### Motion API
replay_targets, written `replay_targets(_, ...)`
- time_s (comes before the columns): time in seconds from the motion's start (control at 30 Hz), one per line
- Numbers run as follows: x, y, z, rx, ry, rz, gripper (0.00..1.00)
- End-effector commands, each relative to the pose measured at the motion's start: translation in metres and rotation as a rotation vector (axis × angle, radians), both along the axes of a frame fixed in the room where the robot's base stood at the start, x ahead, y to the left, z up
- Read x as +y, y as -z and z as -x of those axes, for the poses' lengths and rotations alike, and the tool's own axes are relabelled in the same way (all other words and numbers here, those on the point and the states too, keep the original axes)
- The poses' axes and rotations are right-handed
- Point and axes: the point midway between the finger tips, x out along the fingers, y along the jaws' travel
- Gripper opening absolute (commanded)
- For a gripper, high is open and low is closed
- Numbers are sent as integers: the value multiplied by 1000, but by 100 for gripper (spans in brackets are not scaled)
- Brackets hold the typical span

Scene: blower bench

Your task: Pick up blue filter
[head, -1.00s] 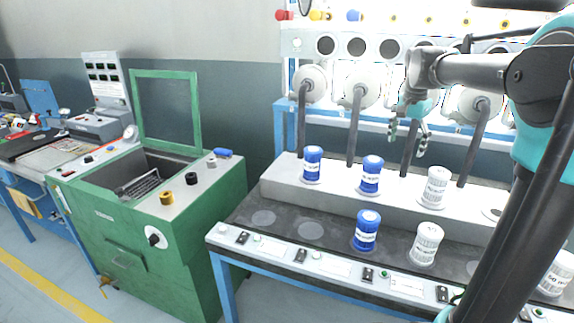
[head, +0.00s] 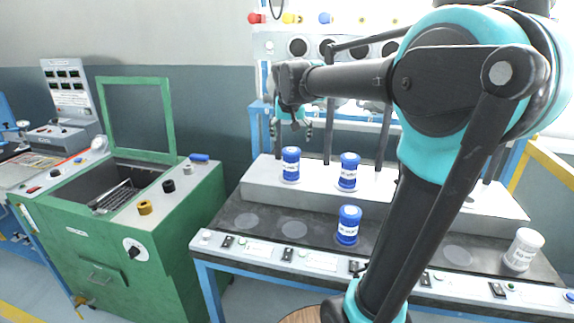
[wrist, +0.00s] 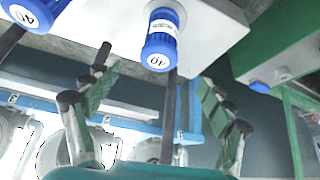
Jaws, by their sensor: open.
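Three blue filters with white labels stand upright on the bench. The back-left one (head: 290,165) and another to its right (head: 348,172) are on the raised white ledge; the third (head: 348,226) is on the dark lower surface. My gripper (head: 293,133) is open and empty, just above the back-left filter in the head view. In the wrist view, a blue filter (wrist: 161,38) marked 40 shows beyond the gap between my spread fingers (wrist: 155,72), apart from them. Another blue filter (wrist: 32,12) is at the upper left there.
A white filter (head: 523,250) stands at the bench's right; my arm hides much of the bench's right half. Grey pipes (head: 328,135) rise behind the ledge. A green machine (head: 165,240) with an upright frame stands left of the bench. Empty round spots lie on the dark surface (head: 275,235).

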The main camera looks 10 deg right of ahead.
Motion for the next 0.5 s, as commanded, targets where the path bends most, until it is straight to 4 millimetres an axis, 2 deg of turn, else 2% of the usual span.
replay_targets(0.1,-3,22,-12,0,1,0,82)
replay_targets(0.3,-6,52,-29,0,1,0,82)
replay_targets(0.5,-7,65,-36,1,1,0,82)
